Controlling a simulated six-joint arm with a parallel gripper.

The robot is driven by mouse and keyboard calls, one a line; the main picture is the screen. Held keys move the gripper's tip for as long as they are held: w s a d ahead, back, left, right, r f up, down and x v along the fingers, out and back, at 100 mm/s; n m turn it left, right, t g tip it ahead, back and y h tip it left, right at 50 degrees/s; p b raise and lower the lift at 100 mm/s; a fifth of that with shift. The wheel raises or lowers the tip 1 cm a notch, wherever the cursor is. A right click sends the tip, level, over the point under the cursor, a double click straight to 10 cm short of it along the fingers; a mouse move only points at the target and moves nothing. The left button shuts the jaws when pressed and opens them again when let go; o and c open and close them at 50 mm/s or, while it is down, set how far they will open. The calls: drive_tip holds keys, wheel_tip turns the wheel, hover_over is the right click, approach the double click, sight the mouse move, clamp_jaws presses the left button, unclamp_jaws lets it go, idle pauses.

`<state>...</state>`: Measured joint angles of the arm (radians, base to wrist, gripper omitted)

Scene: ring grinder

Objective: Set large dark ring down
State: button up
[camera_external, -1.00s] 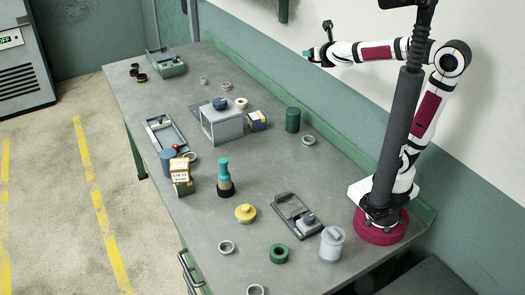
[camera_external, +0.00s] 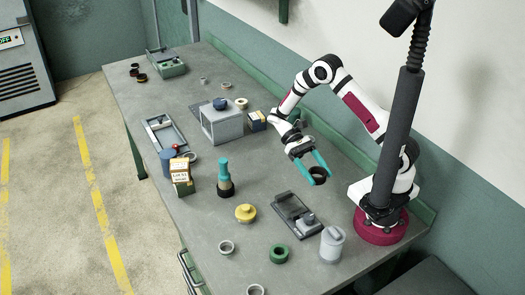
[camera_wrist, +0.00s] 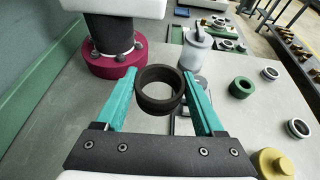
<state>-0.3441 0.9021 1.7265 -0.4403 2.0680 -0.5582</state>
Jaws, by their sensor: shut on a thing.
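The large dark ring (camera_external: 317,173) is between the teal fingers of my gripper (camera_external: 320,178), right of the table's middle in the external view. In the wrist view the dark ring (camera_wrist: 140,92) sits between the fingertips of my gripper (camera_wrist: 159,78), with its round opening toward the camera. My gripper is shut on it from both sides. The ring appears to be above the grey table (camera_external: 262,178); its exact height is hard to tell.
A dark tray-like fixture (camera_external: 296,215), a grey lidded canister (camera_external: 332,244), a green ring (camera_external: 279,253) and a yellow lidded part (camera_external: 245,213) stand toward the front. A grey box (camera_external: 222,124) is behind. Bare table lies left of my gripper.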

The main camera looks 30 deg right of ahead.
drive_tip(key=a+m+t+y, duration=0.3)
drive_tip(key=a+m+y, duration=0.5)
drive_tip(key=m+y, duration=0.15)
drive_tip(key=m+t+y, duration=0.5)
drive_tip(key=m+t, duration=0.1)
drive_tip(key=t, duration=0.1)
hover_over(261, 239)
drive_tip(key=shift+h, duration=0.25)
wheel_tip(261, 239, down, 7)
drive_tip(key=shift+d+f, duration=0.1)
drive_tip(key=shift+f, duration=2)
drive_tip(key=o, duration=1.6)
drive_tip(key=shift+c, duration=0.2)
